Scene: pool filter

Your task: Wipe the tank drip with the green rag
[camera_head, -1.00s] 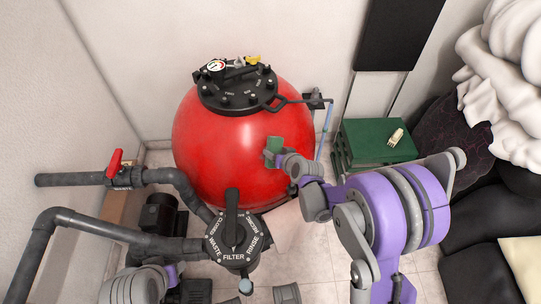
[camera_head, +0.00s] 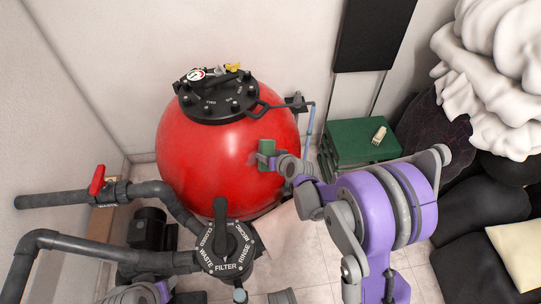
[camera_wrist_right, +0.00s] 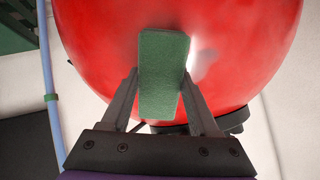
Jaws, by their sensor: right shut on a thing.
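The red tank (camera_head: 215,150) stands left of centre in the head view and fills much of the right wrist view (camera_wrist_right: 240,45). My right gripper (camera_head: 268,158) is shut on the green rag (camera_head: 266,148), at the right side of the tank. In the right wrist view the rag (camera_wrist_right: 163,75) sits between the two fingers of the gripper (camera_wrist_right: 163,90), in front of the tank's surface. It looks close to the tank, but I cannot tell whether it touches. No drip is clearly visible. Part of my left arm shows at the bottom left of the head view; its gripper is not visible.
The multiport valve (camera_head: 225,250) and grey pipes (camera_head: 60,200) with a red handle (camera_head: 97,180) are at the lower left. A thin blue hose (camera_head: 310,125) hangs right of the tank. A green box (camera_head: 362,142) stands by the wall. Black bags (camera_head: 490,240) fill the right.

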